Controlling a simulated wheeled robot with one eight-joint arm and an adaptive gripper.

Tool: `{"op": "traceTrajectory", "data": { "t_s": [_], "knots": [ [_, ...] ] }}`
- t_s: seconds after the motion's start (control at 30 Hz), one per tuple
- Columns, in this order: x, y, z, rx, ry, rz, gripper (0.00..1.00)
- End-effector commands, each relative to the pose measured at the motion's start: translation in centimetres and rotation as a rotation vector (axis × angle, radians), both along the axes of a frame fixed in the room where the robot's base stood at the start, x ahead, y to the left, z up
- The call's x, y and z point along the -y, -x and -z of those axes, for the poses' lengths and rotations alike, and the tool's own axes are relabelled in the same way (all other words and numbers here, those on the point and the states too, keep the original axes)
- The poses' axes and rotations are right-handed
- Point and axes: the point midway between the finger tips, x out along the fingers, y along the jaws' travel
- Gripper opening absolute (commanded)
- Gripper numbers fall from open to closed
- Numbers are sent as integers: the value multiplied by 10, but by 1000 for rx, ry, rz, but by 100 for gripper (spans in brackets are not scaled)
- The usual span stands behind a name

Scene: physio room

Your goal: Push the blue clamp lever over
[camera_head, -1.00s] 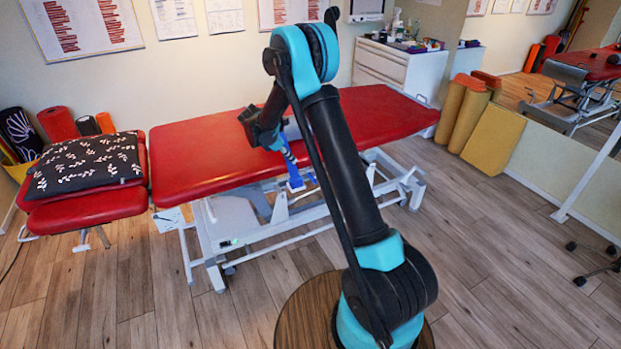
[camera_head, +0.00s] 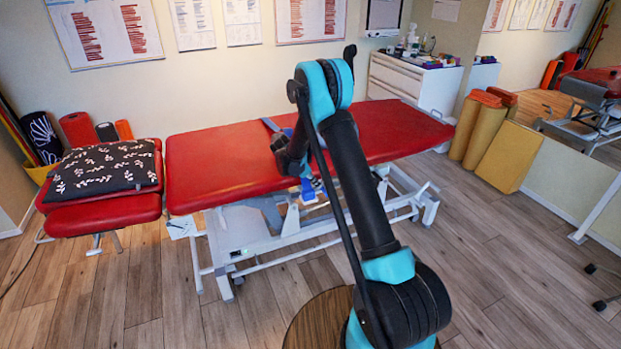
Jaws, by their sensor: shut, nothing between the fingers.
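A blue clamp (camera_head: 307,190) shows at the near side edge of the red treatment table, partly hidden behind my arm. A blue bar (camera_head: 270,125) shows above the red top, just beyond my gripper. Whether this bar is the clamp's lever, and how it joins the clamp, is hidden by my arm. My gripper (camera_head: 279,145) is dark, small in view and shut with nothing in it. It is over the near half of the table, between the bar and the clamp in the picture. Whether it touches either cannot be told.
The red treatment table (camera_head: 215,165) stands on a white frame. A red bench (camera_head: 105,213) with a patterned cushion (camera_head: 105,168) adjoins its left end. A white drawer cabinet (camera_head: 410,80) and yellow rolls (camera_head: 484,130) stand at the right.

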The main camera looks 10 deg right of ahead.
Motion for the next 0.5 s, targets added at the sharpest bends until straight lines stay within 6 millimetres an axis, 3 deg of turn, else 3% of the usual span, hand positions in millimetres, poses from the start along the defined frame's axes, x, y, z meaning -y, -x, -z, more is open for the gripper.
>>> {"op": "traceTrajectory", "data": {
  "t_s": [0.2, 0.5],
  "knots": [
    [17, -6, 27, 0, 0, 0, 0],
    [24, -8, 37, 0, 0, 0, 0]
  ]
}}
